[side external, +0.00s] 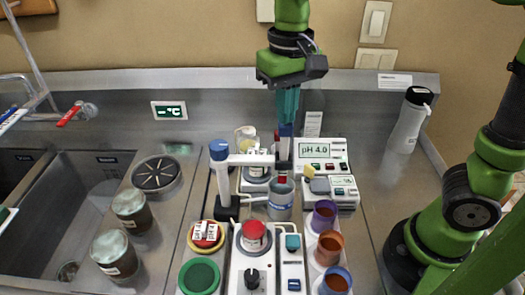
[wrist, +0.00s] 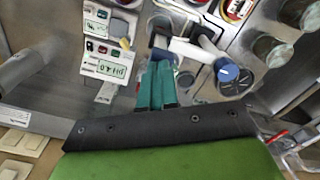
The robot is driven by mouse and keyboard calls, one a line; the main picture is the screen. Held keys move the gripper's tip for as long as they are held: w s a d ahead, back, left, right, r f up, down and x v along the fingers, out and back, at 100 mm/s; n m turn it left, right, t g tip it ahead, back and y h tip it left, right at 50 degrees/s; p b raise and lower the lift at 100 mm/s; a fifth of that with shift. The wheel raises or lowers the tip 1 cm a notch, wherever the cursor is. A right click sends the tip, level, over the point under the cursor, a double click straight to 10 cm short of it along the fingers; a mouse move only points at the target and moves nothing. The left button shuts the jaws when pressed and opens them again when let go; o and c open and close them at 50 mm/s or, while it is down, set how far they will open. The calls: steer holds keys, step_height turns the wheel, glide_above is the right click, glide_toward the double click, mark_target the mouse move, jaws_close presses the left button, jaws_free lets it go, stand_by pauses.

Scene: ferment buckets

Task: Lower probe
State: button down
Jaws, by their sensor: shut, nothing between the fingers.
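The probe (side external: 285,130) has a blue top and a dark clamp section, and its red lower part stands over or in a grey cup (side external: 280,205). A white arm (side external: 250,158) joins it to a stand with a blue knob (side external: 219,149). The knob (wrist: 228,71) and the white arm (wrist: 188,50) also show in the wrist view. My gripper (side external: 287,118) points down directly above the probe's top, with its teal fingers shut and empty. Whether the fingertips (wrist: 160,66) touch the probe is unclear. The probe tip's depth is hidden by the cup.
A pH meter (side external: 319,151) reads 4.0 right of the probe. Purple (side external: 324,214) and orange (side external: 329,246) cups stand in front right. A red-lidded jar (side external: 254,236) stands in front. A bottle (side external: 408,120) stands right; jars (side external: 131,211) stand left near the sink.

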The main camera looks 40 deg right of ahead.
mark_target(285, 132)
steer(key=shift+f, duration=2.7)
steer(key=shift+r, duration=2.5)
steer(key=shift+d+r, duration=0.1)
steer(key=s+d+f+m+t+y, duration=0.1)
steer(key=s+d+f+t+y, duration=0.1)
steer(key=s+d+t, duration=0.5)
steer(key=shift+s+d, duration=0.3)
steer(key=shift+d, duration=0.55)
